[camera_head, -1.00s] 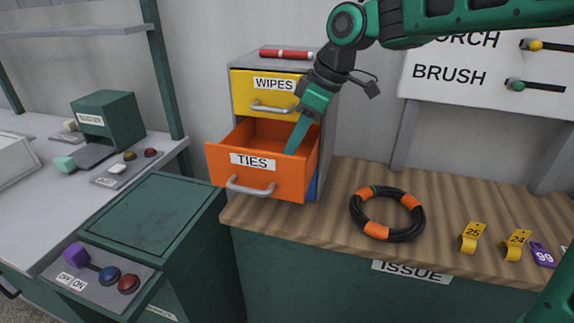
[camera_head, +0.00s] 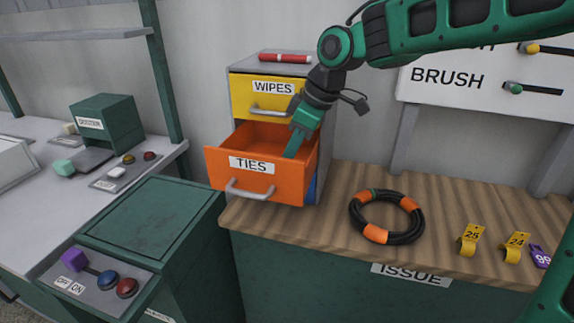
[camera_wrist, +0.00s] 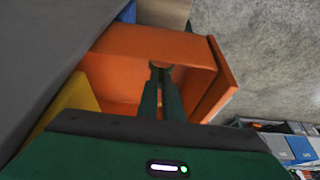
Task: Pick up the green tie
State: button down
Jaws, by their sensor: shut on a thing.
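The orange drawer labelled TIES (camera_head: 262,150) stands pulled open, under the yellow WIPES drawer. My gripper (camera_head: 289,155) reaches down into its right side, and the drawer front hides the fingertips in the head view. In the wrist view the two green fingers (camera_wrist: 160,72) come together over the orange drawer floor. A small dark, curved thing (camera_wrist: 160,64) sits between their tips. It appears to be the green tie, though its colour is hard to tell. Most of it is hidden by the fingers.
The yellow WIPES drawer (camera_head: 268,95) is shut just above and behind my gripper. A black hose coil with orange bands (camera_head: 386,236) lies on the wooden counter at the right. Yellow tags (camera_head: 470,240) lie farther right. A green cabinet (camera_head: 155,215) stands at the left.

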notch_tip(320, 180, up, 18)
dwell(0.9)
dwell(1.5)
